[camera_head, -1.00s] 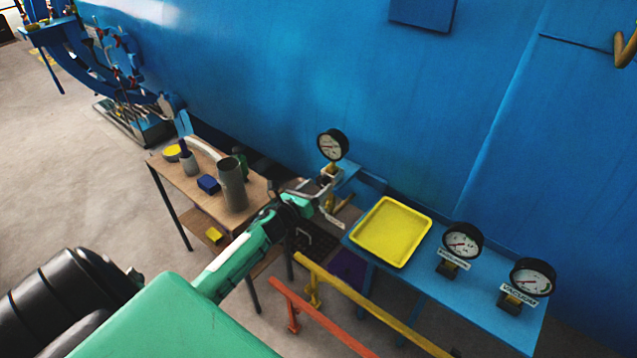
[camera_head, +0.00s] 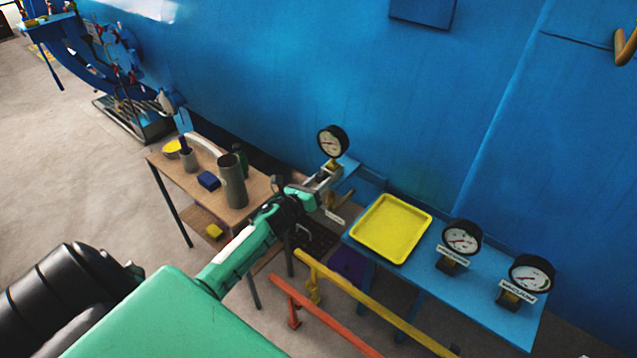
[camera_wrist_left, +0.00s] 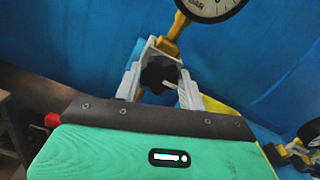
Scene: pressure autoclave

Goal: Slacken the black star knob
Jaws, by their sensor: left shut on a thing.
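The black star knob (camera_wrist_left: 158,78) shows in the left wrist view between the two grey fingers of my left gripper (camera_wrist_left: 164,75), below a round gauge (camera_wrist_left: 212,5) on a yellow stem (camera_wrist_left: 175,36). The fingers are shut on the knob from both sides. In the head view my left gripper (camera_head: 325,178) reaches in from the left, just below the same gauge (camera_head: 333,142); the knob is hidden there by the gripper. My right gripper is not in view.
A yellow tray (camera_head: 391,228) lies on a blue shelf (camera_head: 450,282) with two more gauges at the right. A wooden table (camera_head: 262,188) with several containers stands at the left. Yellow (camera_head: 380,310) and orange (camera_head: 318,312) rails run in front. A large blue vessel (camera_head: 300,60) fills the back.

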